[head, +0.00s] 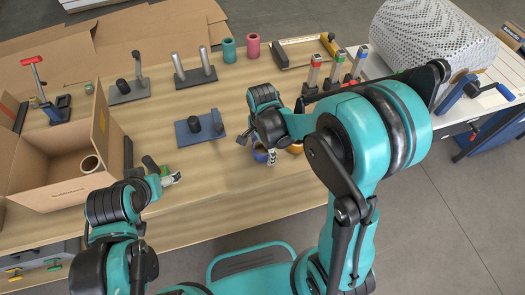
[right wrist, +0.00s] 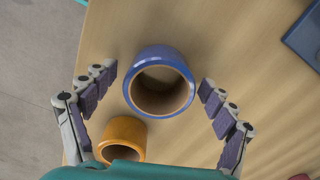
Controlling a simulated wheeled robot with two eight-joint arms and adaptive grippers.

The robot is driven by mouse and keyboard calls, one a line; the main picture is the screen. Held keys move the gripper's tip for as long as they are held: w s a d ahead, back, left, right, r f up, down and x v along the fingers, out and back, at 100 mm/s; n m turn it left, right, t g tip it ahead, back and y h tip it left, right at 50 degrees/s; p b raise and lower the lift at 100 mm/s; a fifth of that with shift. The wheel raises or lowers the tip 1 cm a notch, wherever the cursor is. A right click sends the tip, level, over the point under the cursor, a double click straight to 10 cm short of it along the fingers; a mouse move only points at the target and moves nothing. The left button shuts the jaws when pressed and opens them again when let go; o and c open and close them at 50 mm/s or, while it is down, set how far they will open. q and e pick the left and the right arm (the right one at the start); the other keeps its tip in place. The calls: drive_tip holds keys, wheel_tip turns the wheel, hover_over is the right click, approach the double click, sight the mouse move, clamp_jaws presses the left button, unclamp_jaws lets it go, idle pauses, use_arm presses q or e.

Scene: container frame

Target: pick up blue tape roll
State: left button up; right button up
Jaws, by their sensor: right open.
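The blue tape roll (right wrist: 160,56) stands on the wooden table, its brown core opening facing up in the right wrist view. In the head view the blue roll (head: 259,155) is partly hidden by my right gripper (head: 271,156). My right gripper (right wrist: 157,82) is open, with one finger on each side of the blue roll and a gap visible on both sides. My left gripper (head: 172,180) is over the table near the carton; its finger opening is too small to judge.
An orange tape roll (right wrist: 122,132) is close beside the blue roll. A cardboard box (head: 60,185) with a tape roll (head: 90,164) inside stands left. A blue fixture (head: 200,128) is on the table behind. Bottles with coloured tops (head: 314,72) stand further back.

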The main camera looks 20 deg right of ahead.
drive_tip(key=c, duration=1.3)
drive_tip(key=shift+o, duration=0.2)
drive_tip(key=shift+r, duration=0.1)
